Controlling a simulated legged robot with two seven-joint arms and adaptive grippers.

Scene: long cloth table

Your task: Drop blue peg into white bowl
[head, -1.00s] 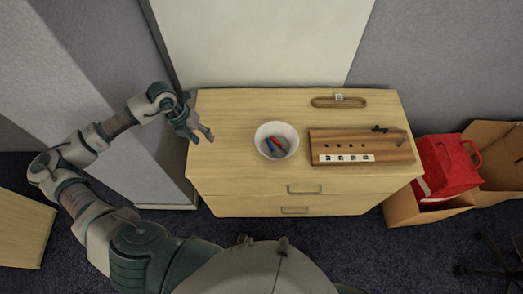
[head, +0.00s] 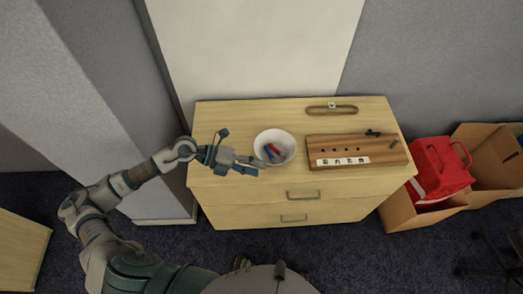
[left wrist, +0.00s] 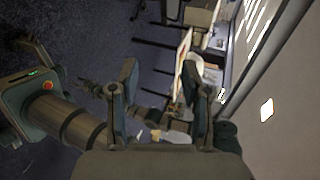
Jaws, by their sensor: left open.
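The white bowl (head: 288,137) stands on the wooden cabinet top in the head view. A blue peg (head: 268,154) and a red peg (head: 274,148) lie inside it. My left gripper (head: 257,167) is at the bowl's lower left side, with its fingertips close to the rim. Whether it touches the rim cannot be told. In the left wrist view the two fingers of my left gripper (left wrist: 160,90) stand apart with nothing seen between them. My right gripper is out of view.
A wooden board (head: 385,151) with holes and a white label strip lies right of the bowl. A tan oval ring (head: 331,110) lies behind it. A red container (head: 440,168) sits in a cardboard box at the right. The cabinet top's back left is clear.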

